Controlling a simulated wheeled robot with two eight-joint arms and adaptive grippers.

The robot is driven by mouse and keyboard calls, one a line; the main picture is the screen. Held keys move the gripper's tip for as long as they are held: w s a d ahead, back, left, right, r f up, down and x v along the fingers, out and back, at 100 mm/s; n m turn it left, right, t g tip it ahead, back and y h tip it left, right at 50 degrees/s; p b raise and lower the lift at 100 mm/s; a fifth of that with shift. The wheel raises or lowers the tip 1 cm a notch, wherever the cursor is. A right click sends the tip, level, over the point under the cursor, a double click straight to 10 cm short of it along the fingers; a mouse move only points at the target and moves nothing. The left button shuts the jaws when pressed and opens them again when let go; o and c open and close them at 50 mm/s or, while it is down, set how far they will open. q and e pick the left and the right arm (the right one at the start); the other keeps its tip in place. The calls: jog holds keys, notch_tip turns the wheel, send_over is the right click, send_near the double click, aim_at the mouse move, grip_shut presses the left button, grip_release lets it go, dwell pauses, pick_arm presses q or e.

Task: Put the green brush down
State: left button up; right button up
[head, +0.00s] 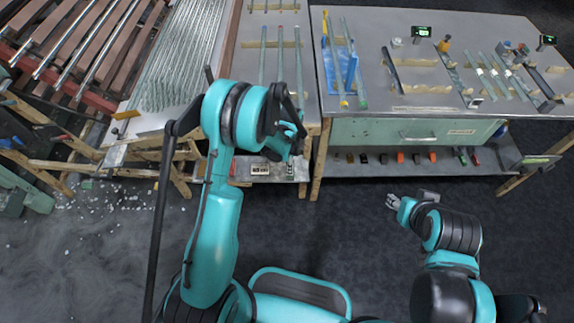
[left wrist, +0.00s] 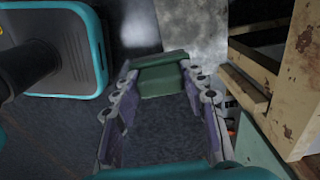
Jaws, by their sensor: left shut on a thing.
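In the left wrist view, my left gripper (left wrist: 162,76) is shut on a green block-like thing, which I take to be the green brush (left wrist: 163,82). It lies across between the two fingertips, and no bristles can be made out. In the head view, my left arm hides most of that gripper and the brush, near the front edge of the benches. My right gripper (head: 393,202) is over the dark floor in front of the right bench, apart from everything. It is too small to tell its opening.
The right bench (head: 375,18) holds glass tubes, a blue holder (head: 342,68) and tools. Its lower shelf (head: 400,170) carries small items. A rack of rods (head: 85,45) stands at the far left. Broken bits litter the floor at left; the dark floor at right is clear.

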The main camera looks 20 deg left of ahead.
pick_arm(q)
jog(key=w+a+f+b, duration=0.1)
jog(key=w+f, duration=0.1)
jog(key=w+f+b, duration=0.1)
jog(key=f, duration=0.2)
jog(key=w+a+f+b, duration=0.1)
jog(key=w+f+b, duration=0.1)
jog(key=f, duration=0.1)
jog(key=shift+w+a, duration=0.3)
jog(key=shift+w, duration=0.05)
jog(key=shift+r, duration=0.15)
jog(key=o, duration=1.1)
